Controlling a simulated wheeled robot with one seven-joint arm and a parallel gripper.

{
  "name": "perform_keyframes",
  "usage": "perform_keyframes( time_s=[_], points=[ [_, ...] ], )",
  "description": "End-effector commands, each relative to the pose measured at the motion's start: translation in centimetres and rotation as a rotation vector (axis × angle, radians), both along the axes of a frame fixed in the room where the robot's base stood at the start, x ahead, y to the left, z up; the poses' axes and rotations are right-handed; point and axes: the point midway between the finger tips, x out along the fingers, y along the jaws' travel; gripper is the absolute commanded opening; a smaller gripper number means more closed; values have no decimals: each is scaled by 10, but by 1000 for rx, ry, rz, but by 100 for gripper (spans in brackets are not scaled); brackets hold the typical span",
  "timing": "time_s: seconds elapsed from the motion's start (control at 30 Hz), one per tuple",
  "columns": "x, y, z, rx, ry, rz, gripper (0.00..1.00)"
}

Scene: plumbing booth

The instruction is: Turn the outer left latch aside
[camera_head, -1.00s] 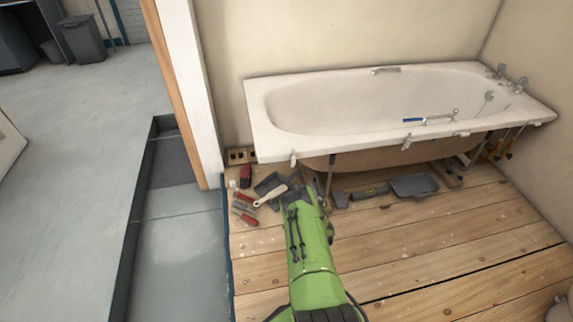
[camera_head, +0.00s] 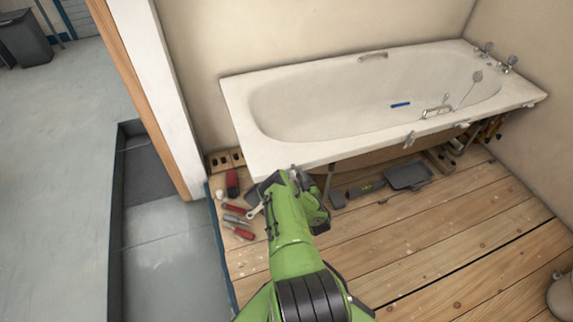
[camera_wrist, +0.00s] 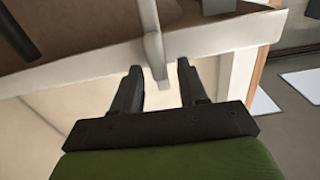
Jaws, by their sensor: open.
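The white bathtub (camera_head: 240,110) stands along the wall. In the wrist view, the outer left latch (camera_wrist: 150,30) is a pale bar lying across the tub's rim (camera_wrist: 215,38), its end projecting past the edge. My gripper (camera_wrist: 159,68) is open, with its two dark fingers pointing at the rim and the latch end between them in the picture. I cannot tell whether a finger touches it. In the head view, my gripper (camera_head: 304,178) is at the front rim near the left corner and largely hides this latch. Another latch (camera_head: 409,138) shows farther right on the front rim.
Red-handled tools (camera_head: 238,230) lie on the wooden floor left of my arm. A grey dustpan-like tool (camera_head: 408,175) lies under the tub's front edge. A white post (camera_head: 165,90) stands at the left. The floorboards at front right are mostly clear.

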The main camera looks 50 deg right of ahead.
Motion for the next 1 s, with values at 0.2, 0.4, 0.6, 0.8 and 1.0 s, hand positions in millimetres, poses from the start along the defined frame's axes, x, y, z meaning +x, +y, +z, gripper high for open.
perform_keyframes(
  time_s=[0.2,0.4,0.6,0.8,1.0],
  points=[
    [-4,0,-1,1,2,-1,43],
    [-4,0,-1,1,1,-1,29],
    [-4,0,-1,0,1,-1,0],
    [-4,0,0,3,-1,-1,0],
    [-4,-1,0,42,-25,-1,0]
  ],
)
